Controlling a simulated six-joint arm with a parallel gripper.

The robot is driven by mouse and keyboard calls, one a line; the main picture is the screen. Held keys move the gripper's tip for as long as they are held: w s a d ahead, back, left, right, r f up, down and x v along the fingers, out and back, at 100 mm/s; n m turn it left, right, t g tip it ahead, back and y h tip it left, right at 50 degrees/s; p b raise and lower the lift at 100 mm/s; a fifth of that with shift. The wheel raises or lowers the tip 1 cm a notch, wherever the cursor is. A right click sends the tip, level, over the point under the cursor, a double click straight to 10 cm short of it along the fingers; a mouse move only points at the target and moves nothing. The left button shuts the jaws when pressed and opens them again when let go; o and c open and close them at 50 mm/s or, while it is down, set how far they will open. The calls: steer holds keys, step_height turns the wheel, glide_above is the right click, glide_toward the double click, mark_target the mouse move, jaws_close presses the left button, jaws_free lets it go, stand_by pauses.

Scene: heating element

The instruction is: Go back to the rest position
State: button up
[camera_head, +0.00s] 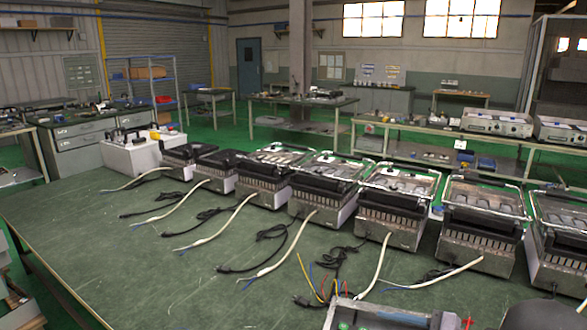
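My gripper is not visible in the head view. A row of heating appliances with black bodies, metal frames and slotted fronts stands along the far side of the green worktable (120,245). One appliance (483,225) stands toward the right, and another (560,240) is cut by the right edge. White cables (373,265) and black cords lie in front of the row, some with bare coloured wire ends. A dark rounded shape at the bottom right is cut off by the frame, and I cannot tell what it is.
A grey metal housing (372,313) with a green and a red spot is cut by the bottom edge. Coloured wires (312,283) lie just behind it. White boxes (130,157) stand at the row's left end. The table's left front area is clear.

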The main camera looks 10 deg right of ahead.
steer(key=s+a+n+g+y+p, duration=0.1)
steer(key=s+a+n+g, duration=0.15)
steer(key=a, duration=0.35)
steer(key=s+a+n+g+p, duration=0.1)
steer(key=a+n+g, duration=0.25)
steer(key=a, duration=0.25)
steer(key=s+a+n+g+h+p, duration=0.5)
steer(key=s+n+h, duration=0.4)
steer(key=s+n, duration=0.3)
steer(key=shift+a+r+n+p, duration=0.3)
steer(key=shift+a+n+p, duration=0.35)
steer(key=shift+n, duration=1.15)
